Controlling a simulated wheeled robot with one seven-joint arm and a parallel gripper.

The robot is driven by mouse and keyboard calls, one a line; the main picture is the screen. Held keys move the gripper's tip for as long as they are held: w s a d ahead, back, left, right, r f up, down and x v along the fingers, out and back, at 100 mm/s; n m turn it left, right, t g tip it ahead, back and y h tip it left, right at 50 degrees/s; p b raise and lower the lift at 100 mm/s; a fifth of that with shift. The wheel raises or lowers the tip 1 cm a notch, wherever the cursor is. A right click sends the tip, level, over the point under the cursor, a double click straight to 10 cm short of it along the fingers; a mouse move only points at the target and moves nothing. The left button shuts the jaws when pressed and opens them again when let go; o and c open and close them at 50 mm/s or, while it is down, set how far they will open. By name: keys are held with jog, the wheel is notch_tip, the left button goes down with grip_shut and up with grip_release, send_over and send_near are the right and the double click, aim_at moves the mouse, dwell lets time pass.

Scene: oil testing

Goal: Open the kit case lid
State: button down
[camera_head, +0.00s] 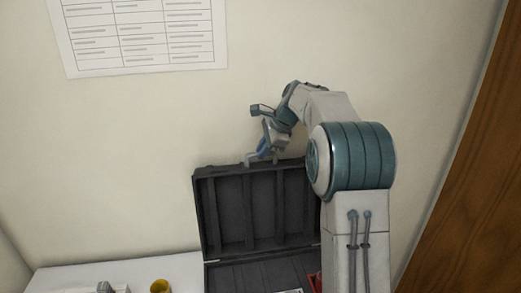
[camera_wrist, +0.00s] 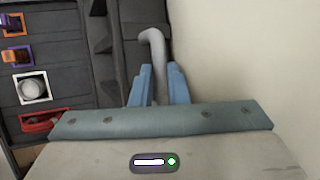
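The dark kit case lid (camera_head: 228,212) stands raised and nearly upright against the wall, showing its ribbed inner side. The dark case base (camera_head: 245,275) lies below it, mostly cut off by the frame's lower edge and my arm. My gripper (camera_head: 257,156) is at the lid's top edge. In the wrist view, the blue fingers of my gripper (camera_wrist: 158,88) stand on both sides of a curved grey handle (camera_wrist: 153,48) and appear closed on it. The open case interior (camera_wrist: 58,60) shows at left there.
Items in the case include a white-framed round piece (camera_wrist: 32,88) and a red piece (camera_wrist: 40,122). A yellow-brown container (camera_head: 161,286) stands on the white table (camera_head: 130,272) left of the case. The wall (camera_head: 120,150) is close behind the lid. A wooden panel (camera_head: 470,190) is at right.

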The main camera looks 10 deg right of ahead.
jog(key=shift+s+b, duration=0.3)
jog(key=shift+b, duration=0.3)
jog(key=s+r+t+b, duration=0.1)
jog(key=s+t+b, duration=0.1)
jog(key=s+b, duration=0.4)
jog(key=shift+s+r, duration=0.15)
jog(key=shift+r, duration=0.05)
jog(key=c, duration=1.4)
grip_release()
jog(key=v, duration=1.4)
